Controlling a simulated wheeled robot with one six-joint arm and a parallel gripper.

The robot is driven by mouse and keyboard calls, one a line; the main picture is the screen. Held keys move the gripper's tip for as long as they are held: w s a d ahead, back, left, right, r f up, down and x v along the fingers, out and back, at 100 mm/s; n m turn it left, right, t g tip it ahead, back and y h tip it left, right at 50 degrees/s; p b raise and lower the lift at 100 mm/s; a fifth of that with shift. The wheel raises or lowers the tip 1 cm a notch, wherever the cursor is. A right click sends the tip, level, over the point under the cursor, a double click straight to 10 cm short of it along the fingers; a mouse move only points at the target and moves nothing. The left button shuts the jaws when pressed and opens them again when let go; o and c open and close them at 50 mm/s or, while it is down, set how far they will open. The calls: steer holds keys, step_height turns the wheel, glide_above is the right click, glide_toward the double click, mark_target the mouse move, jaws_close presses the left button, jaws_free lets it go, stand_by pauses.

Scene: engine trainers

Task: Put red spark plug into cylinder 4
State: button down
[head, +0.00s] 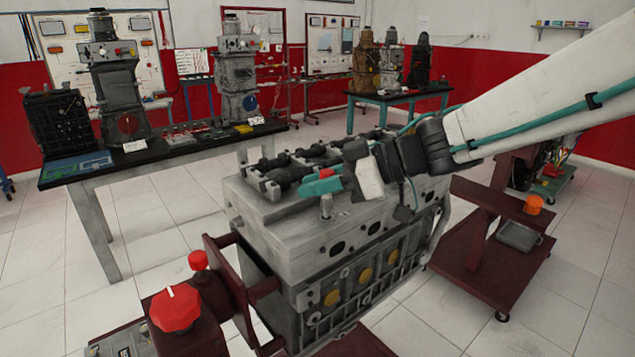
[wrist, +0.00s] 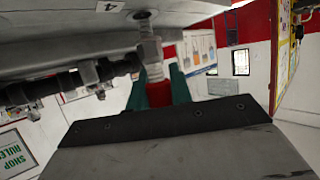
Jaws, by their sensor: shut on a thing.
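The red spark plug (head: 326,206) is upright in my gripper (head: 322,185), its red part between the teal fingers and its grey body pointing down at the engine's top. In the wrist view, the red part of the plug (wrist: 158,93) sits between the fingers (wrist: 162,88), and its pale metal end reaches a dark round spot (wrist: 143,14) on the engine surface. A label "4" (wrist: 110,6) is beside that spot. Whether the tip is inside the hole or just at it, I cannot tell. The engine block (head: 300,240) stands below my gripper.
Dark valve gear (head: 285,175) runs along the engine's top, close behind my gripper. A maroon stand with a red knob (head: 175,308) is at the front left. A bench (head: 165,155) with engine parts stands at the left. A maroon cart (head: 480,270) stands at the right.

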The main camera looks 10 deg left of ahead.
steer(key=shift+f, duration=0.2)
steer(key=shift+f, duration=0.35)
steer(key=shift+f, duration=0.3)
stand_by(0.4)
steer(key=c, duration=1.2)
jaws_free()
steer(key=shift+o, duration=0.2)
